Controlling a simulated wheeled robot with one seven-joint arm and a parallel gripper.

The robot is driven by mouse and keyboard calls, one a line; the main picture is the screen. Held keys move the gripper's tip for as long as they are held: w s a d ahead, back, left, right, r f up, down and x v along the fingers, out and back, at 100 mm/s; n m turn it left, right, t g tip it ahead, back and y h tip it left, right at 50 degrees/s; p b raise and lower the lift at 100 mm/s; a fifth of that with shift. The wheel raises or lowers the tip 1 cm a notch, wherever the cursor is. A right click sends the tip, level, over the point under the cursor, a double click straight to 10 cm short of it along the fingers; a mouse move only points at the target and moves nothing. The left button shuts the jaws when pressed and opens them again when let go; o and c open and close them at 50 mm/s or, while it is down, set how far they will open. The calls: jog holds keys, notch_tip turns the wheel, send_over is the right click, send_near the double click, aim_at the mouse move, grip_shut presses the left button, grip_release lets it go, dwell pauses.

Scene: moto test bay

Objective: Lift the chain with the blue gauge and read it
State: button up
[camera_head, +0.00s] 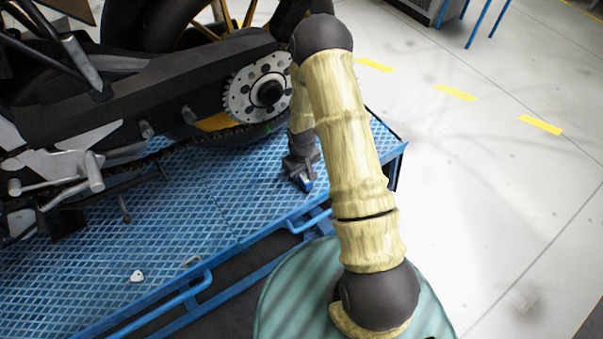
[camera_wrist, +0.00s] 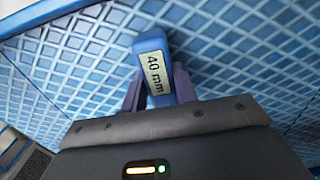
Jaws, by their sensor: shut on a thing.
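The blue gauge (camera_wrist: 170,52) shows in the wrist view with a pale label reading "40 mm". My gripper (camera_wrist: 160,88) is shut on it, one finger on each side. In the head view the gauge (camera_head: 306,184) is a small blue shape at the tip of my gripper (camera_head: 302,172), over the platform near its front edge. The dark chain (camera_head: 215,135) runs along the lower side of the motorcycle's swingarm toward the rear sprocket (camera_head: 257,90). My gripper is below and to the right of the chain in the picture, apart from it. The chain's far right part is hidden behind my arm.
The motorcycle (camera_head: 130,95) stands on a blue mesh platform (camera_head: 190,215) with blue rails (camera_head: 180,297) along its front. A small pale piece (camera_head: 137,276) lies on the mesh. The grey floor (camera_head: 480,190) at the right is clear, with yellow dashes.

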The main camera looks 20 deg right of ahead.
aim_at(302, 173)
jog(key=shift+f, duration=0.1)
jog(key=o, duration=1.2)
jog(key=shift+c, duration=0.2)
notch_tip(302, 173, up, 17)
jog(key=b, duration=0.1)
jog(key=shift+r, duration=0.2)
